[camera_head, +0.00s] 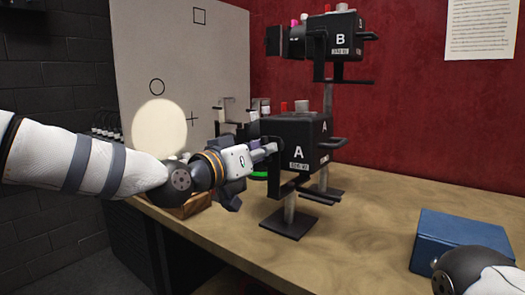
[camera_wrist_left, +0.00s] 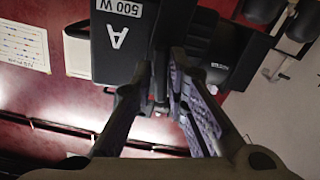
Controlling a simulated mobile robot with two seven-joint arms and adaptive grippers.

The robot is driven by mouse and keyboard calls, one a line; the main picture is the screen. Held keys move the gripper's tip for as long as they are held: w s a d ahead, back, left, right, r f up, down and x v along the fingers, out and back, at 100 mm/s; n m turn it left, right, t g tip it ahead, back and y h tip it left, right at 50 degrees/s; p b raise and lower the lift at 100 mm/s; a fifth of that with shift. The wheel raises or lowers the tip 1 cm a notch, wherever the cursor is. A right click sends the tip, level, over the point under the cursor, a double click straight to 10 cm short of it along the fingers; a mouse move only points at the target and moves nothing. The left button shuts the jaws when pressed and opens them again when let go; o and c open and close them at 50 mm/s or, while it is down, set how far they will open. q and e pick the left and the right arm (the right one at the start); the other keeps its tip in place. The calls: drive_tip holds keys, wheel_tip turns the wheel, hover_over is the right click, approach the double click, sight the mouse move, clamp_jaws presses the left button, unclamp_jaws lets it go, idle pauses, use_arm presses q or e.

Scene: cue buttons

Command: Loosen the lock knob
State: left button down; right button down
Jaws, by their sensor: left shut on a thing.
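Lamp A (camera_head: 303,140), a black box marked A and 500 W, is on a stand on the table. My left gripper (camera_head: 266,150) reaches it from the left and is shut at the lamp's left side. In the left wrist view the fingers (camera_wrist_left: 162,92) close on a small part against the lamp (camera_wrist_left: 115,40), taken to be the lock knob. The fingers and lamp hide most of it, so its turn cannot be told. My right gripper is out of view; only part of my right arm shows at the lower right.
Lamp B (camera_head: 340,40) stands higher behind lamp A. A blue box (camera_head: 460,243) sits at the table's right, near my right arm. A pale board (camera_head: 185,60) with drawn marks stands behind my left arm. The table (camera_head: 375,225) between lamp A and the box is clear.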

use_arm(q)
drive_tip(key=shift+r, duration=0.1)
drive_tip(key=c, duration=1.7)
unclamp_jaws()
drive_tip(key=v, duration=1.2)
